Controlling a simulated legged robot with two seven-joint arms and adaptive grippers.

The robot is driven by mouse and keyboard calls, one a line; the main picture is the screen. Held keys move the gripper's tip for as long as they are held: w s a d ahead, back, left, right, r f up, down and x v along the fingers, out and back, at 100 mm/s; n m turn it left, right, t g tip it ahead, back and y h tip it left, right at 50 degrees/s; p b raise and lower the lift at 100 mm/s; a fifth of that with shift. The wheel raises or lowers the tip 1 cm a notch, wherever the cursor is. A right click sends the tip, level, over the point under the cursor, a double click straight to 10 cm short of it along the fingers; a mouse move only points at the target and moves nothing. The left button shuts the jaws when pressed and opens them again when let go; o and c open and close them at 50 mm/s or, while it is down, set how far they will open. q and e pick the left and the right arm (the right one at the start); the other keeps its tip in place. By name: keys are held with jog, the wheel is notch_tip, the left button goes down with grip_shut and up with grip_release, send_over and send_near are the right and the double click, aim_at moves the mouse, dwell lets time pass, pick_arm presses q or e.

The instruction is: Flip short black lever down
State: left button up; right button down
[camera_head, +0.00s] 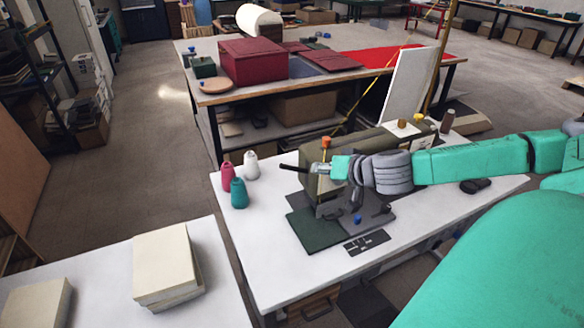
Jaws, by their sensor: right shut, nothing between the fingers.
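An olive-green sewing machine (386,140) stands on a white table. A short black lever (291,167) appears to stick out to the left at the machine's head end. My right gripper (326,169) reaches in from the right across the front of the machine. Its end is shut and empty, close to the lever's inner end. I cannot tell whether they touch. The arm and gripper hide much of the machine's front. My left gripper is not in view.
Red, white and teal thread cones (238,193) stand at the white table's left end (262,262). A dark green cloth (316,231) lies before the machine. Stacked cream blocks (165,262) sit on a nearer table. A fabric table stands behind.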

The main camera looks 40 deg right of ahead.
aim_at(289, 168)
jog(key=b+x, duration=0.7)
jog(key=x, duration=0.4)
jog(key=shift+d+f, duration=0.15)
jog(key=shift+f, duration=0.05)
jog(key=shift+w+b, duration=0.2)
jog(key=shift+b, duration=0.15)
jog(key=shift+w+d+f, duration=0.1)
jog(key=shift+d, duration=0.15)
jog(key=shift+d, duration=0.1)
